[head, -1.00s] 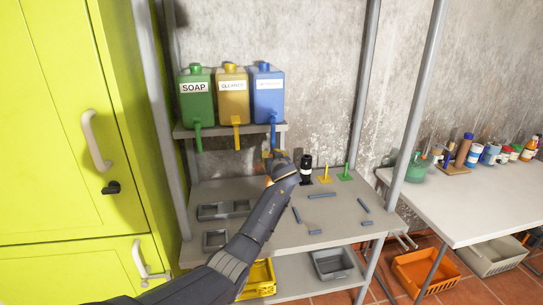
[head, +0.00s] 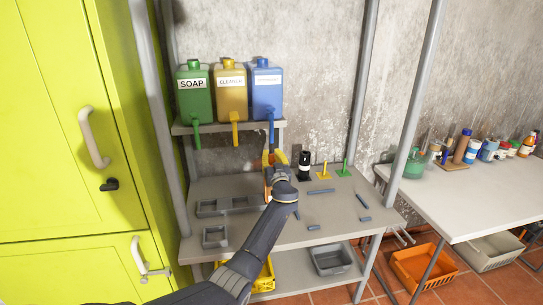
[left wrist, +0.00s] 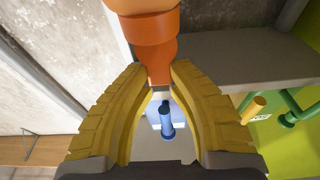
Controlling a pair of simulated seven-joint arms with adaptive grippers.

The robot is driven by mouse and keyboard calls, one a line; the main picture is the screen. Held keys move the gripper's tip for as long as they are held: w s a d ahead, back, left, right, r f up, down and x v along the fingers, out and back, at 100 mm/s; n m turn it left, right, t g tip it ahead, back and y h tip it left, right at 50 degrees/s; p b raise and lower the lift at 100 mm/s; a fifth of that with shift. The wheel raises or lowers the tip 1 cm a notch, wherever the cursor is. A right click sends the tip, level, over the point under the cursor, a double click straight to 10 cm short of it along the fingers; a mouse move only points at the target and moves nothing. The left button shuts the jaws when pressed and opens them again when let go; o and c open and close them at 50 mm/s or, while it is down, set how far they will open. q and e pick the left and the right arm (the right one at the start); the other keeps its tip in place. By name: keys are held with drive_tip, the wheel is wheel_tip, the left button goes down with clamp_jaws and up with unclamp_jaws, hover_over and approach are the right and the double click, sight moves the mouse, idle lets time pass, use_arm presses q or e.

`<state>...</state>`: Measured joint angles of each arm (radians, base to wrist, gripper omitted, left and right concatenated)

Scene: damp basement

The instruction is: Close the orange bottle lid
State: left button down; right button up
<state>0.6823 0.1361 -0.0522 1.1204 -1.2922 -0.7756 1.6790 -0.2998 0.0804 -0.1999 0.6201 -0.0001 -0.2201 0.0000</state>
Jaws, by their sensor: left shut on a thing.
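In the head view a strip of the orange bottle (head: 267,190) shows beside the wrist; the rest is hidden by my arm. I cannot tell how its lid sits. My right gripper is not in view.
Green (head: 195,95), yellow (head: 231,95) and blue (head: 266,92) jugs stand on the upper shelf. A black bottle (head: 304,168), a yellow piece (head: 325,172) and a green piece (head: 345,169) stand at the table's back. Grey trays (head: 215,237) lie left; blue-grey bars lie right.

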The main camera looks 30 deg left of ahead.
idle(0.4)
use_arm(q)
drive_tip(key=c, duration=1.2)
unclamp_jaws()
drive_tip(key=shift+d, duration=0.1)
drive_tip(key=v, duration=1.2)
drive_tip(key=shift+o, duration=0.3)
